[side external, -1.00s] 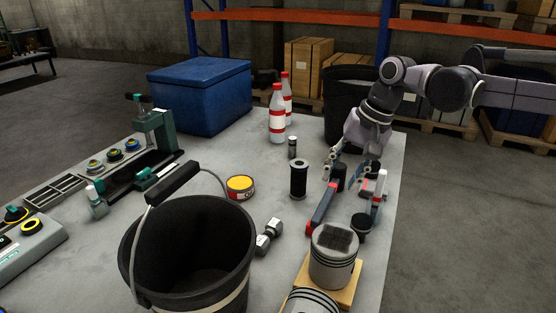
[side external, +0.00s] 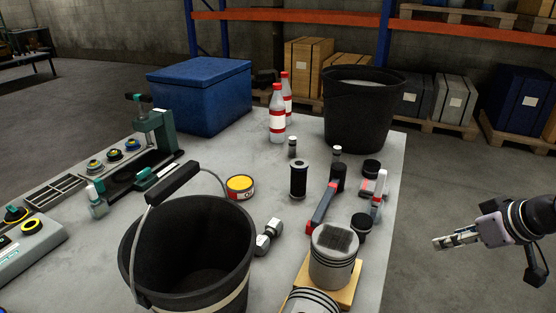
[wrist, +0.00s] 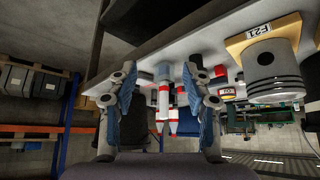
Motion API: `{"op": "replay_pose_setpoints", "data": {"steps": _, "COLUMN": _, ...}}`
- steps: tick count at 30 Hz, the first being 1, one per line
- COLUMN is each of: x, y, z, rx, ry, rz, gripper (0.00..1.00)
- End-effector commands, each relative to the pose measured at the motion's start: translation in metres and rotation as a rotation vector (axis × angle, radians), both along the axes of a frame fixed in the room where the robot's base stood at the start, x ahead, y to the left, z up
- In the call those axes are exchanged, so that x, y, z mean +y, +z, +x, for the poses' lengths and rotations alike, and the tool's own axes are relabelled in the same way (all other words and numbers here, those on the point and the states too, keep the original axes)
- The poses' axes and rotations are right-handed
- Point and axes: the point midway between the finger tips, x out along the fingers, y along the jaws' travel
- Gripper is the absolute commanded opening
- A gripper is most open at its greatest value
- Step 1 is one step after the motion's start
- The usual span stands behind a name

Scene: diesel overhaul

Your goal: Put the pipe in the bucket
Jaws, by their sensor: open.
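The black bucket (side external: 140,262) with a raised handle stands open at the front of the table in the side external view. A short silver pipe-like piece (side external: 268,237) with thicker ends lies just right of it. A black cylinder with pale ends (side external: 299,180) stands upright farther back; I cannot tell for certain which of these two is the pipe. My gripper (side external: 440,242) is off the table's right edge, pointing left, apart from everything. In the wrist view my gripper (wrist: 165,98) has its fingers spread and nothing between them.
Pistons (side external: 334,257) on a wooden block, a red-handled tool (side external: 322,208) and black caps crowd the table's right side. A second black bucket (side external: 358,120) stands at the back right. Red-and-white bottles (side external: 277,118) and a blue box (side external: 200,95) stand at the back.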

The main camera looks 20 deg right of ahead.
Motion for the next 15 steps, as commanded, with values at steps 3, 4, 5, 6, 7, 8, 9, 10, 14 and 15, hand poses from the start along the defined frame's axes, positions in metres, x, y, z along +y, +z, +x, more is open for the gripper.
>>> {"op": "replay_pose_setpoints", "data": {"steps": 3, "x": -0.0007, "y": -0.0006, "z": -0.0005, "rx": -0.003, "ry": 0.002, "rz": -0.004, "gripper": 0.5}}
{"op": "replay_pose_setpoints", "data": {"steps": 4, "x": -0.0006, "y": -0.0006, "z": -0.0005, "rx": -0.003, "ry": 0.002, "rz": -0.004, "gripper": 0.5}}
{"op": "replay_pose_setpoints", "data": {"steps": 5, "x": -0.0005, "y": -0.0004, "z": -0.0004, "rx": -0.003, "ry": 0.003, "rz": -0.003, "gripper": 0.5}}
{"op": "replay_pose_setpoints", "data": {"steps": 6, "x": -0.0005, "y": -0.0004, "z": -0.0004, "rx": -0.002, "ry": 0.003, "rz": -0.003, "gripper": 0.5}}
{"op": "replay_pose_setpoints", "data": {"steps": 7, "x": -0.0004, "y": -0.0004, "z": -0.0003, "rx": -0.002, "ry": 0.002, "rz": -0.003, "gripper": 0.5}}
{"op": "replay_pose_setpoints", "data": {"steps": 8, "x": -0.0004, "y": -0.0004, "z": -0.0003, "rx": -0.002, "ry": 0.002, "rz": -0.003, "gripper": 0.5}}
{"op": "replay_pose_setpoints", "data": {"steps": 9, "x": -0.0003, "y": -0.0004, "z": -0.0003, "rx": -0.002, "ry": 0.002, "rz": -0.003, "gripper": 0.5}}
{"op": "replay_pose_setpoints", "data": {"steps": 10, "x": -0.0003, "y": -0.0004, "z": -0.0003, "rx": -0.002, "ry": 0.002, "rz": -0.003, "gripper": 0.5}}
{"op": "replay_pose_setpoints", "data": {"steps": 14, "x": 0.0006, "y": 0.0011, "z": 0.001, "rx": 0.001, "ry": 0.01, "rz": -0.005, "gripper": 0.5}}
{"op": "replay_pose_setpoints", "data": {"steps": 15, "x": 0.0018, "y": 0.003, "z": 0.0029, "rx": 0.005, "ry": 0.022, "rz": -0.01, "gripper": 0.5}}
